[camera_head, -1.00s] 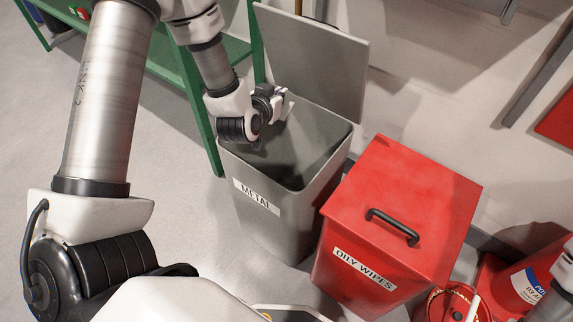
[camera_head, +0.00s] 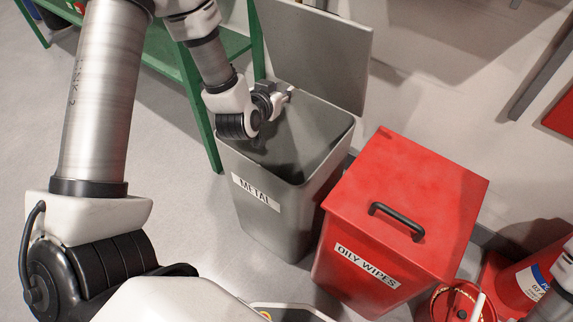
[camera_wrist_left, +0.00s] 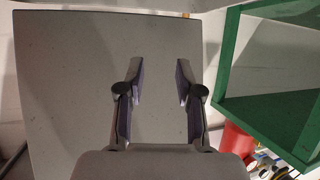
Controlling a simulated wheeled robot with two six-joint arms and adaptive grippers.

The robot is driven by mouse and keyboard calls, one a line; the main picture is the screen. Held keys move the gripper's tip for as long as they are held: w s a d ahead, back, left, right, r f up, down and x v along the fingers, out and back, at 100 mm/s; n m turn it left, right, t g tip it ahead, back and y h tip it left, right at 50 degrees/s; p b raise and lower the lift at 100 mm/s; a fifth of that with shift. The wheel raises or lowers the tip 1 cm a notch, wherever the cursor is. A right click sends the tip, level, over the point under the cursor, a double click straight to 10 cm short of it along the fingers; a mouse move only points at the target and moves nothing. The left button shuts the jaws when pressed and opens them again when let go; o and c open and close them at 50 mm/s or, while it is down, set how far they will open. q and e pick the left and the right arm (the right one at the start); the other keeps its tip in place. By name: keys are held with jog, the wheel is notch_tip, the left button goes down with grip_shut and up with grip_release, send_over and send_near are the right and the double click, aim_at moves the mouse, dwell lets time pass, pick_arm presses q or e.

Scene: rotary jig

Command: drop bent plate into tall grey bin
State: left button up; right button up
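The tall grey bin (camera_head: 262,205), labelled METAL, stands open in the middle of the head view with its lid (camera_head: 318,52) raised at the back. My left gripper (camera_head: 285,97) is over the bin's mouth at its back left. In the left wrist view my left gripper (camera_wrist_left: 161,76) has its fingers apart with nothing between them, in front of the grey lid (camera_wrist_left: 60,85). I cannot make out the bent plate in any view, and much of the bin's inside is dark or hidden. My right gripper is not in view.
A red OILY WIPES bin (camera_head: 405,215) with a black handle stands close to the right of the grey bin. A green shelf frame (camera_head: 190,95) is at the left, also in the left wrist view (camera_wrist_left: 270,70). Red containers (camera_head: 520,285) stand at lower right.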

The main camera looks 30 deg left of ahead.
pick_arm(q)
notch_tip(320, 180, up, 9)
dwell(0.6)
